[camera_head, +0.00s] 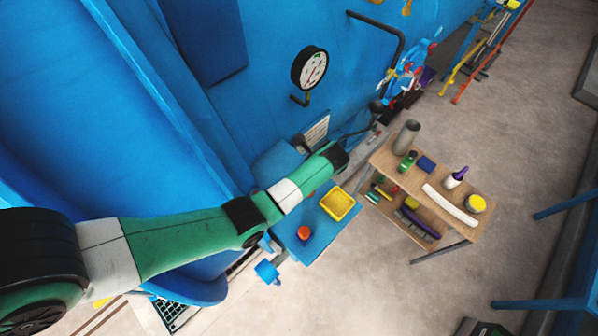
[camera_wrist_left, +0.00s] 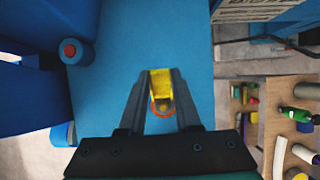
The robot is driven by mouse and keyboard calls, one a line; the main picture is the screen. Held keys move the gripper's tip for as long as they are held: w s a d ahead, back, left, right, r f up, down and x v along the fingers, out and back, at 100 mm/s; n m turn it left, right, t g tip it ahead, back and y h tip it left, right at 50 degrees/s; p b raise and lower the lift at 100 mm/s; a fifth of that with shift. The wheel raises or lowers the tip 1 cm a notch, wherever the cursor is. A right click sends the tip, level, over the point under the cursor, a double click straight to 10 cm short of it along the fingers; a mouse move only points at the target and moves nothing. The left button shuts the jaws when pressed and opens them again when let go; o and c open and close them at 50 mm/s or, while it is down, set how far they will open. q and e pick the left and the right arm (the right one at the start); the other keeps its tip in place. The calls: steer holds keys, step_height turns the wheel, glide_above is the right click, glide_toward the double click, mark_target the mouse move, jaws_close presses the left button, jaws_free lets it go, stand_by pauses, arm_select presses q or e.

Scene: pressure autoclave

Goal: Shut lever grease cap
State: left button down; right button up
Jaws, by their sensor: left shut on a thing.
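My left gripper (camera_wrist_left: 161,74) is shut on a small yellow lever-like piece (camera_wrist_left: 161,86) in the left wrist view. A round orange-red ring (camera_wrist_left: 155,108) with a darker centre shows at the near end of this piece, between the fingers. I take these to be the grease cap and its lever; the lever's angle is hard to tell. A flat blue surface lies behind them. In the head view my left arm reaches in from the left to the big blue machine, and the cap and lever cannot be made out there. My right gripper is not in view.
A blue stand with a yellow tray (camera_head: 338,203) and a red knob (camera_head: 304,233) lies just below my left arm. A wooden cart (camera_head: 468,208) with bottles and tools stands to the right. A pressure gauge (camera_head: 309,68) is on the blue wall.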

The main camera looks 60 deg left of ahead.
arm_select(q)
steer(key=shift+w+d+f+y+b, duration=0.1)
steer(key=shift+d+y+b, duration=0.3)
steer(key=shift+y+b, duration=0.2)
steer(key=y+b, duration=0.1)
steer(key=b, duration=0.1)
steer(key=d+g+y+b, duration=0.1)
steer(key=b, duration=0.2)
steer(key=d+y+b, duration=0.1)
steer(key=y+b, duration=0.1)
steer(key=b, duration=0.1)
steer(key=shift+w+g, duration=0.3)
steer(key=shift+r+y+b, duration=0.25)
steer(key=shift+y+b, duration=0.15)
steer(key=shift+b, duration=0.15)
steer(key=shift+r, duration=0.1)
steer(key=c, duration=0.6)
jaws_free()
steer(key=shift+d, duration=0.1)
